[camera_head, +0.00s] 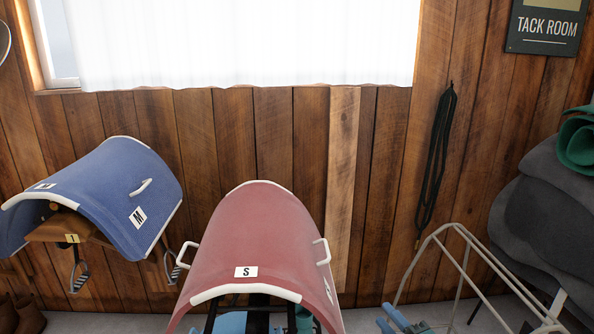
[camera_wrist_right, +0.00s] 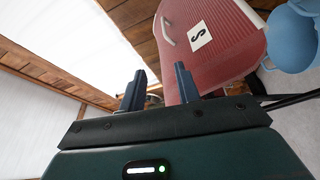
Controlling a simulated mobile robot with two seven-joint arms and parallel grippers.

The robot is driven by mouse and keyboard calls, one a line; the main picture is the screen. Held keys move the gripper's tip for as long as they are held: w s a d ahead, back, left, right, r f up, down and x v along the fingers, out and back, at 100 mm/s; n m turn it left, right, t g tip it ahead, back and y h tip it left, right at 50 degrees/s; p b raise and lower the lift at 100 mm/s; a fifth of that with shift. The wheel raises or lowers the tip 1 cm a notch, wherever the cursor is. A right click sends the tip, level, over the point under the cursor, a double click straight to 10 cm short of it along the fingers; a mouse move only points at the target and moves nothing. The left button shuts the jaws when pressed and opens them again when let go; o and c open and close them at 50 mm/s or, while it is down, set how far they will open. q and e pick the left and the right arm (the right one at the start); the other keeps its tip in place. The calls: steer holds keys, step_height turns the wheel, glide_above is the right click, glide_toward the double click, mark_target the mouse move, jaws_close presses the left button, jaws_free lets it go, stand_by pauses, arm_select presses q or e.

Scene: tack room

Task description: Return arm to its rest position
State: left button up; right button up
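My right gripper (camera_head: 385,316) shows at the bottom edge of the head view, right of the red saddle pad, with its blue fingers pointing left. In the right wrist view its two dark fingers (camera_wrist_right: 160,80) stand apart with nothing visibly held between them. The red pad marked S (camera_head: 255,225) lies draped over a stand; it also shows beyond the fingers in the wrist view (camera_wrist_right: 215,50). No contact between gripper and pad can be made out. My left gripper is not in view.
A blue pad marked M (camera_head: 110,190) sits on a wall rack at left. A wire rack (camera_head: 468,240) stands near my right gripper, with dark grey pads (camera_head: 545,215) beyond. A black strap (camera_head: 436,155) hangs on the wall. A light blue object (camera_wrist_right: 292,40) is beside the red pad.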

steer(key=s+a+f+m+g, duration=0.2)
steer(key=s+a+f+m, duration=0.15)
steer(key=s+a, duration=0.2)
steer(key=s+a+f+m+g, duration=0.1)
steer(key=s+a+f+m, duration=0.25)
steer(key=s, duration=0.35)
arm_select(q)
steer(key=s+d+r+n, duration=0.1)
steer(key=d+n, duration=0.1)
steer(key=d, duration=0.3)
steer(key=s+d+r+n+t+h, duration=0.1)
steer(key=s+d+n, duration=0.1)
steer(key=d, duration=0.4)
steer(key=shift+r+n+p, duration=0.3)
steer(key=shift+p, duration=0.05)
arm_select(e)
steer(key=s+d+f+m+g+h, duration=0.1)
steer(key=s+d+m+g+h, duration=0.2)
steer(key=s+m, duration=0.8)
steer(key=s+h, duration=0.1)
steer(key=s, duration=0.2)
steer(key=shift+s+d+f+h, duration=0.15)
steer(key=shift+s+f+h, duration=0.15)
steer(key=shift+f+h, duration=0.1)
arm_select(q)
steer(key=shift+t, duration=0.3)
